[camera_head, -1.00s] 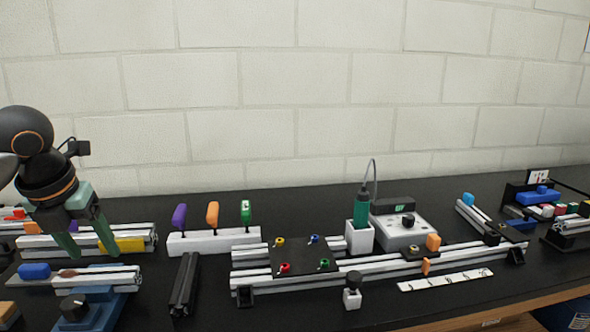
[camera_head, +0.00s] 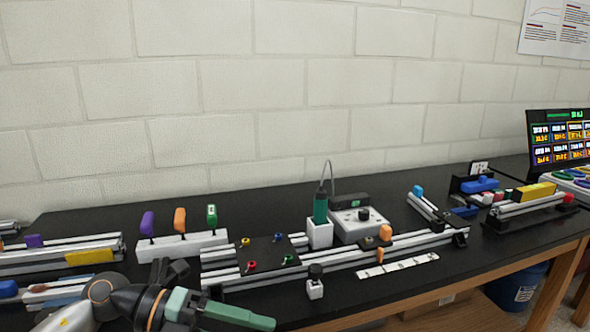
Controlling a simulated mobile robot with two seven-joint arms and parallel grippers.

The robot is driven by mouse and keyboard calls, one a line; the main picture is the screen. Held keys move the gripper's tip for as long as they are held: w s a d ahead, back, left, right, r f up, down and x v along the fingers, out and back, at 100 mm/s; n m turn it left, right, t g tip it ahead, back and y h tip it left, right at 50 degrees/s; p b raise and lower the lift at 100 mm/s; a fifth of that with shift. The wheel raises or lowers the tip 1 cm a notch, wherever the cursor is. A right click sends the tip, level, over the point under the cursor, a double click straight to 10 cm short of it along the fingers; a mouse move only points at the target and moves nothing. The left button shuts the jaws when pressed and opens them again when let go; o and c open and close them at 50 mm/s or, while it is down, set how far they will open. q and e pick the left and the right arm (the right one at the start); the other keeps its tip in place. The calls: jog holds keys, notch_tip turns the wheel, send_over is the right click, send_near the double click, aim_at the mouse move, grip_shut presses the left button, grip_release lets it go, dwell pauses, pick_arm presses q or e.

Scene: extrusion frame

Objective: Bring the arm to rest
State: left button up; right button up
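My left arm comes in at the bottom left of the head view. Its green-fingered gripper (camera_head: 240,316) points right, low in front of the table's front side. It is seen from the side and partly cut by the lower frame edge, so its opening cannot be told. No object shows in it. My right gripper is not in view. The extrusion frame (camera_head: 350,259) lies on the black table, with a black plate (camera_head: 262,256) bearing coloured knobs across its left part.
A white rack (camera_head: 180,246) holds purple, orange and green-handled tools. A green tool (camera_head: 320,207) stands in a white holder beside a grey control box (camera_head: 357,222). More rails (camera_head: 60,256) lie at left. A laptop (camera_head: 560,137) stands at far right. Bare tabletop (camera_head: 420,285) shows at the front.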

pick_arm(q)
jog(key=w+a+f+n+t+y+p, duration=0.25)
jog(key=f+n+t, duration=0.4)
jog(key=n, duration=0.65)
jog(key=w+a+f+n+t+y+p, duration=0.1)
jog(key=a+f+n+t+y, duration=0.15)
jog(key=n+t, duration=0.9)
jog(key=s+a+f+n+g+y, duration=0.2)
jog(key=s+f+n+g+y, duration=0.1)
jog(key=s+f, duration=0.5)
jog(key=s+a+f+n+g+y+p, duration=0.1)
jog(key=s+f+n+g+y, duration=0.3)
jog(key=f, duration=1)
jog(key=s+a+n+g, duration=0.1)
jog(key=s+n, duration=0.2)
jog(key=s, duration=0.2)
jog(key=shift+s+a+g, duration=0.2)
jog(key=shift+a+g, duration=0.2)
jog(key=shift+w+d, duration=0.1)
